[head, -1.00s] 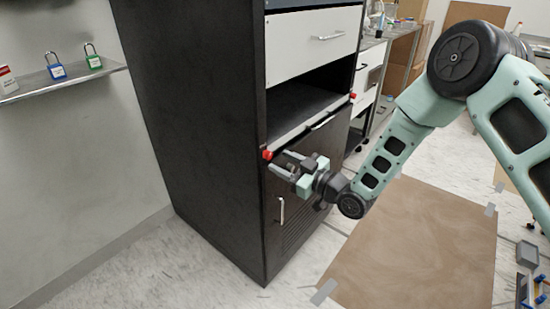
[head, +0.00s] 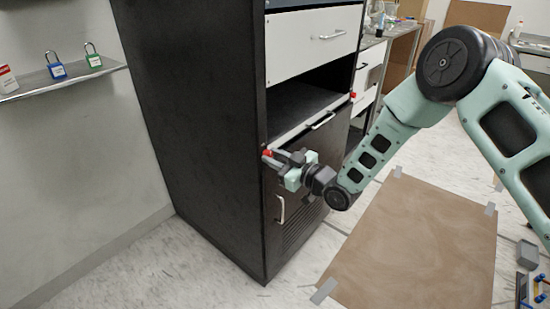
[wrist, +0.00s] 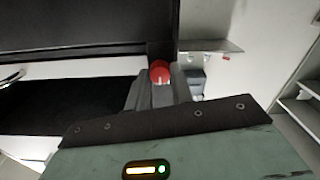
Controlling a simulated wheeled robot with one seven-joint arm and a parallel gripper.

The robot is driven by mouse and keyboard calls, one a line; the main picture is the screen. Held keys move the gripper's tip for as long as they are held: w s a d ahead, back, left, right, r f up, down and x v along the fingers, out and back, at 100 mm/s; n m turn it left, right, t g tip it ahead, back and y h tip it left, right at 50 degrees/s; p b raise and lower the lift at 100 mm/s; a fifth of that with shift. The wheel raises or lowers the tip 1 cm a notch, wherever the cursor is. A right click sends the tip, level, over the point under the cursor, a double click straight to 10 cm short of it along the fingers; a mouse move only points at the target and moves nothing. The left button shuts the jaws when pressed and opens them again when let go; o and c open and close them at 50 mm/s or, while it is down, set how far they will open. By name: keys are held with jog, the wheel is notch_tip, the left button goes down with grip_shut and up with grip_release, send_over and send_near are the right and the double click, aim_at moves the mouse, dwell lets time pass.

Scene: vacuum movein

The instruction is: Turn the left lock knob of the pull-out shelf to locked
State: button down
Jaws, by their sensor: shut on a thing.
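The left lock knob (head: 267,153) is a small red knob at the left front edge of the pull-out shelf (head: 310,124) in the black cabinet. In the head view my gripper (head: 274,157) is at this knob, with its fingers on either side of it. In the wrist view the red knob (wrist: 160,72) shows at the tips of my fingers (wrist: 162,84), which are close together and shut on it. The fingers partly hide the knob, and I cannot tell its turn angle. The right red knob (head: 352,96) sits at the shelf's other end, clear of my gripper.
A cabinet door with a handle (head: 281,209) is below the shelf, and a white drawer (head: 318,44) is above. A wall shelf (head: 70,80) with blue and green padlocks is at the left. A brown mat (head: 415,245) covers floor at the right.

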jog(key=shift+m, duration=0.3)
jog(key=m+b, duration=0.1)
jog(key=m, duration=0.2)
jog(key=shift+d+m, duration=0.1)
jog(key=shift+m, duration=0.2)
jog(key=m, duration=0.4)
jog(key=shift+m+b, duration=0.3)
jog(key=m, duration=0.4)
jog(key=m+b, duration=0.1)
jog(key=m, duration=0.4)
jog(key=c, duration=1.2)
grip_release()
jog(key=v, duration=1.7)
